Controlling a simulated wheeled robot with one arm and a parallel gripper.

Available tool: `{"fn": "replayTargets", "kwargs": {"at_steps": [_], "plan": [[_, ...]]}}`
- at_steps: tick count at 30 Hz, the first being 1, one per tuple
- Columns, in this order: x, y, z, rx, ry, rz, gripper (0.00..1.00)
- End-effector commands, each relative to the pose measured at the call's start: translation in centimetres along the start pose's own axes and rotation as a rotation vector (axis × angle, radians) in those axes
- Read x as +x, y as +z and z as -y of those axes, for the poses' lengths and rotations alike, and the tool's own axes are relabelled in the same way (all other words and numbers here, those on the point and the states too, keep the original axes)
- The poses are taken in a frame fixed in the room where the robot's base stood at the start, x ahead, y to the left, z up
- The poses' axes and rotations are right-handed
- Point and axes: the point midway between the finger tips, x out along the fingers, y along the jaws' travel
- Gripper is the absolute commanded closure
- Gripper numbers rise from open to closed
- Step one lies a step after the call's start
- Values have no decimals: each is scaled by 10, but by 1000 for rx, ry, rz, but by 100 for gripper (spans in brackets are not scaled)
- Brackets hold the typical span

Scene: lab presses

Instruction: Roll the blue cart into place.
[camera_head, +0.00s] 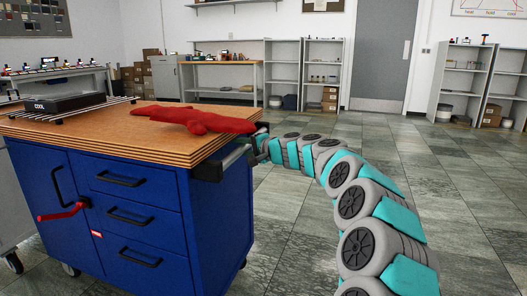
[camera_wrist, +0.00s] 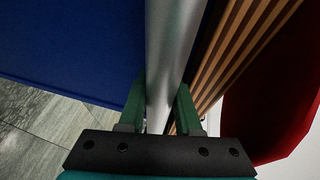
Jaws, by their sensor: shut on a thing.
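The blue cart (camera_head: 142,208) stands at the left in the head view, with a layered wooden top (camera_head: 98,126), drawers with black handles, and casters. A push bar with dark end brackets (camera_head: 208,171) is on its right side. My gripper (camera_head: 258,150) reaches that bar from the right. In the wrist view, my gripper (camera_wrist: 160,106) has its green fingers on both sides of a silver bar (camera_wrist: 170,50) and is shut on it. The cart's blue side panel (camera_wrist: 70,45) and the striped edge of its top (camera_wrist: 240,45) lie on either side of the bar.
A red lever (camera_head: 62,212) sticks out at the cart's front. Tiled floor (camera_head: 460,200) is open to the right. Shelves (camera_head: 322,75) and a grey door (camera_head: 382,55) are at the back.

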Motion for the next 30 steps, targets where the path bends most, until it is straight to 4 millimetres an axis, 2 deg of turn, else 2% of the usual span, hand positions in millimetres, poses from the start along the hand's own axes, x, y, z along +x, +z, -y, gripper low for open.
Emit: {"fn": "replayTargets", "kwargs": {"at_steps": [1,3,12,19,30], "plan": [[14,12,11,-6,-9,12,100],[30,18,14,-6,-8,12,100],[78,39,27,-5,-10,11,100],[94,44,31,-4,-12,8,100],[95,41,32,-2,-13,1,100]]}}
